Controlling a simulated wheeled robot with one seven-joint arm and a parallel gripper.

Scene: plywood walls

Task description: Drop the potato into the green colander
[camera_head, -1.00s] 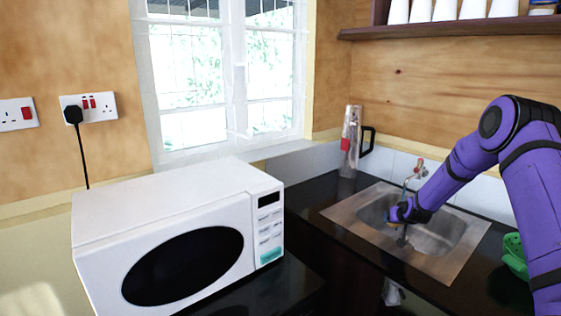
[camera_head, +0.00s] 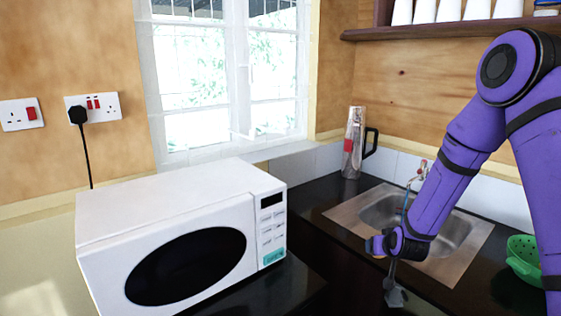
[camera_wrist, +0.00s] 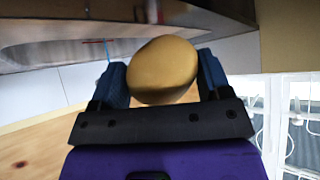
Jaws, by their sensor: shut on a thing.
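The potato (camera_wrist: 163,68), smooth and yellow-brown, sits between the two blue fingers of my gripper in the wrist view. My gripper (camera_head: 374,246) is shut on it and is over the counter at the front left of the sink in the head view. My gripper mostly hides the potato there. The green colander (camera_head: 522,256) stands on the dark counter at the right edge, to the right of the sink and of my gripper. My purple arm covers part of it, and its inside is hardly visible.
The metal sink (camera_head: 345,214) with a tap (camera_head: 421,170) lies behind my gripper. A silver flask (camera_head: 352,143) stands at the back corner. A white microwave (camera_head: 180,235) fills the left. A shelf (camera_head: 450,27) with white cups hangs above. A grey object (camera_head: 394,294) shows below my gripper.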

